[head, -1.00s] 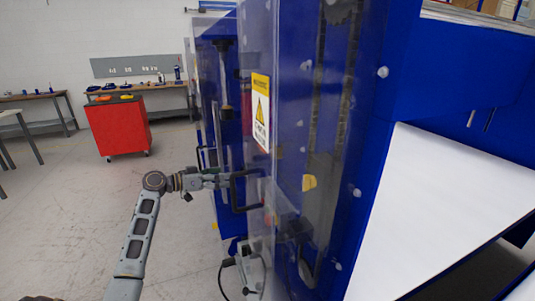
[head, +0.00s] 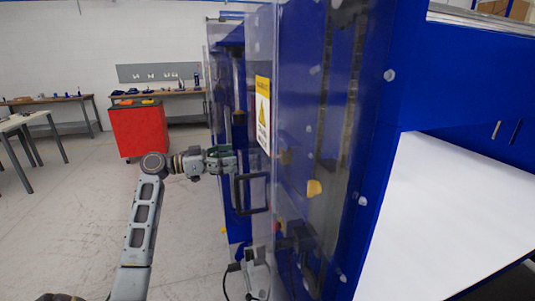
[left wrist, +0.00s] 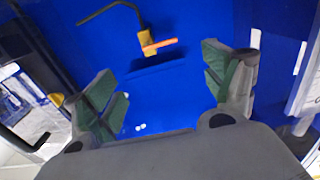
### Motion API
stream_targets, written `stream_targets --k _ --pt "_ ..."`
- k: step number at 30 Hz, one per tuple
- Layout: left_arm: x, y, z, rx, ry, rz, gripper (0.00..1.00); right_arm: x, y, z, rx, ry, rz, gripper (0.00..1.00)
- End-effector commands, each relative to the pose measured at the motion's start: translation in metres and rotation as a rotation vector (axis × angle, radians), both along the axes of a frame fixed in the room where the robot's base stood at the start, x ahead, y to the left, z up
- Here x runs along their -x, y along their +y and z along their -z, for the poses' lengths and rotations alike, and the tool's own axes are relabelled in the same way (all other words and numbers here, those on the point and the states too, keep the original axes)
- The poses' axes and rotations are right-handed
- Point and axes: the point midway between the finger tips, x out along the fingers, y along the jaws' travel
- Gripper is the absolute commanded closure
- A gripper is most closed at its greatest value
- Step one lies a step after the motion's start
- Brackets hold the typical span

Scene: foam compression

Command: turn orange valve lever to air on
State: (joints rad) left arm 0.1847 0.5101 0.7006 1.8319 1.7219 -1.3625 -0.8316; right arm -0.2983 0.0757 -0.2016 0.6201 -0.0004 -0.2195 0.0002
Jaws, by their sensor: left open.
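The orange valve lever (left wrist: 160,45) shows in the left wrist view, attached to a brass-yellow valve body (left wrist: 146,40) on a blue panel. It points to the right in that picture, nearly level. A dark bent pipe (left wrist: 120,8) runs above the valve. My left gripper (left wrist: 163,88) is open and empty. Its green-padded fingers stand either side of and below the lever in the picture, not touching it. In the head view my left gripper (head: 222,160) is beside the blue machine's side. I cannot pick out the lever there. My right gripper is not in view.
The blue machine (head: 410,75) has a clear guard with a warning sign (head: 263,115) and a black handle (head: 240,195) close to my left gripper. A red cart (head: 140,132) and workbenches stand behind at the left. The floor between is clear.

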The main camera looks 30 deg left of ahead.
Motion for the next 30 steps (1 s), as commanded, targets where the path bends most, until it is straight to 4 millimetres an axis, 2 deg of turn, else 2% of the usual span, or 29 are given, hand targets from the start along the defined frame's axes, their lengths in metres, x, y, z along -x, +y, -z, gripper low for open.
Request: stream_targets --k 12,30 --pt "-0.037 -0.032 -0.003 0.000 -0.001 0.001 0.16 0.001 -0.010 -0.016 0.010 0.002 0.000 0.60" --pt "-0.092 -0.078 -0.002 0.001 -0.001 0.000 0.16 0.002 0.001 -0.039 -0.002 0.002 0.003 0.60"
